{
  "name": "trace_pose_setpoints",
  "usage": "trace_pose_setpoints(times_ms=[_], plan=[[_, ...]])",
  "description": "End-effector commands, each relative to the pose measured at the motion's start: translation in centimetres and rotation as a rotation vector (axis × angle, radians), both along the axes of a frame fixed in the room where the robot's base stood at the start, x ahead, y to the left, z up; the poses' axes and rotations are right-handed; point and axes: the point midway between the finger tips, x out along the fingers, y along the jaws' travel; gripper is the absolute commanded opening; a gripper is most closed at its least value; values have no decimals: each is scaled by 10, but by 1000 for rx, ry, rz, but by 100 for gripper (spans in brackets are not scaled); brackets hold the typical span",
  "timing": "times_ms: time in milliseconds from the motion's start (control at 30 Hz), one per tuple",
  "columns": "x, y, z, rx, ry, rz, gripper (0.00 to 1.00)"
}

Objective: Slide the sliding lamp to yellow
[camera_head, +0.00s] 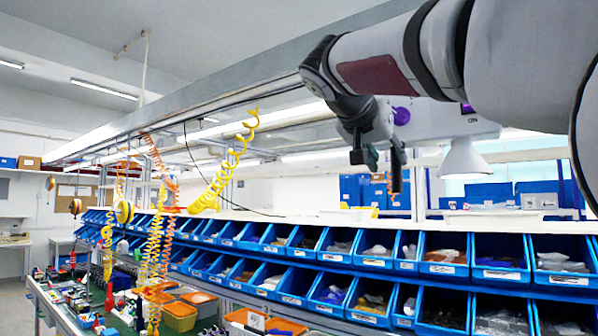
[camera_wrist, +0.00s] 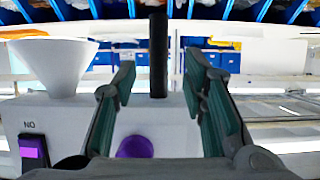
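The sliding lamp is a white box (camera_head: 450,118) with a white cone shade (camera_head: 463,160) hanging below its right part. A purple round knob (camera_head: 401,116) shows at its left end. In the wrist view, where the scene looks upside down, I see the cone shade (camera_wrist: 55,65), a purple switch (camera_wrist: 33,151), the purple knob (camera_wrist: 135,147) and a dark upright rod (camera_wrist: 158,55). My gripper (camera_head: 381,158) points down at the box's left end. Its fingers are open, with the rod appearing between them and gaps either side. Contact is unclear; no yellow mark shows on the lamp.
Blue bins (camera_head: 345,240) with small parts fill the racks below. Yellow coiled hose (camera_head: 222,175) and orange hoses hang at left. A cluttered green workbench (camera_head: 125,325) lies at lower left. An overhead beam (camera_head: 200,95) runs above.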

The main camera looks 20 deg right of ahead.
Motion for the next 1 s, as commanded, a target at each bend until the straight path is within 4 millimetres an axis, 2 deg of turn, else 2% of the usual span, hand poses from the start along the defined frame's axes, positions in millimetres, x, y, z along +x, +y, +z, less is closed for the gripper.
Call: trace_pose_setpoints(times_ms=[200,400,800,1000], plan=[[21,-30,-15,0,3,-2,39],[35,-46,-24,0,2,-1,39],[40,-51,-28,0,1,1,39],[40,-51,-27,0,1,1,0]])
